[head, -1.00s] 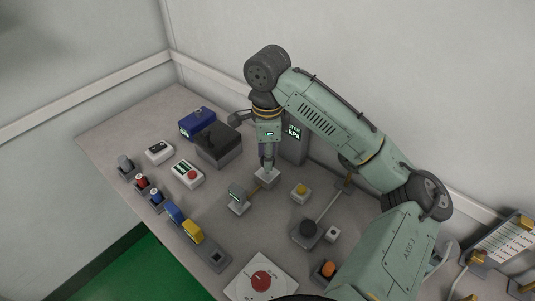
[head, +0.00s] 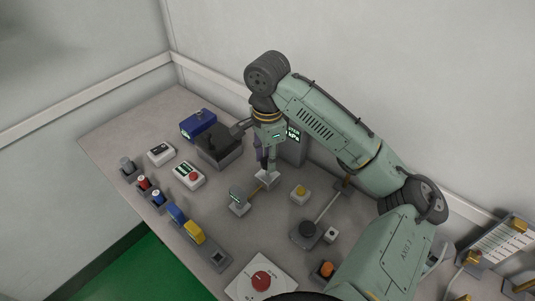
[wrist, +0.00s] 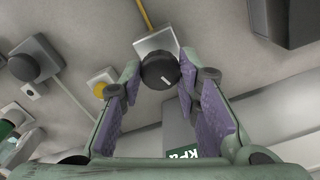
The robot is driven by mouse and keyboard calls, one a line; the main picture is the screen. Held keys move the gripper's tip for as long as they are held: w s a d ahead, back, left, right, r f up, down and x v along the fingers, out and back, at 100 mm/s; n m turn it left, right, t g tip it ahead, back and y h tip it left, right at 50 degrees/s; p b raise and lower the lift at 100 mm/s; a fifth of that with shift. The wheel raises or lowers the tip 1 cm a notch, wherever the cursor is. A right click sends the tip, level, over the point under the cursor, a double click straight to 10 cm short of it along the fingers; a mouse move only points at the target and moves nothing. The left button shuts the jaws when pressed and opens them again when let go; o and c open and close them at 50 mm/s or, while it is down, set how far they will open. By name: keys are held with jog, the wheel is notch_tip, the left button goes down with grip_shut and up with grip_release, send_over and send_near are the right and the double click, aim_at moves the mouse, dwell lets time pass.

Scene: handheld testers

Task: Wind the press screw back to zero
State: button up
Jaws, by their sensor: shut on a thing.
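The press screw's round black knob (wrist: 160,70) has a pale mark on its face. It sits at a small pale block (wrist: 156,41), which also shows in the head view (head: 267,183) under my fingers. My gripper (head: 266,168) points down at the block. In the wrist view, its two purple-padded fingers (wrist: 160,66) stand on either side of the knob, shut on it. A grey box with a lit kPa display (head: 294,133) stands behind my gripper; the reading is too small to make out. A gauge (head: 238,197) joins the block by a brass-coloured pipe.
A black-topped box (head: 219,143) and a blue device (head: 198,124) stand close on the left.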

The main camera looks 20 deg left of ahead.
jog(key=n, duration=0.4)
jog(key=shift+n, duration=0.3)
jog(key=n, duration=0.4)
jog(key=shift+n, duration=0.3)
jog(key=n, duration=0.4)
jog(key=shift+n, duration=0.3)
jog(key=n, duration=0.4)
jog(key=shift+n, duration=0.3)
jog(key=n, duration=0.9)
jog(key=shift+s+f, duration=0.1)
jog(key=n, duration=0.4)
jog(key=shift+n, duration=0.3)
jog(key=n, duration=0.3)
jog(key=shift+n, duration=0.3)
jog(key=n, duration=1.1)
jog(key=shift+f+n, duration=0.1)
jog(key=shift+n, duration=0.3)
jog(key=n, duration=0.5)
jog(key=n+b, duration=0.1)
jog(key=n, duration=0.5)
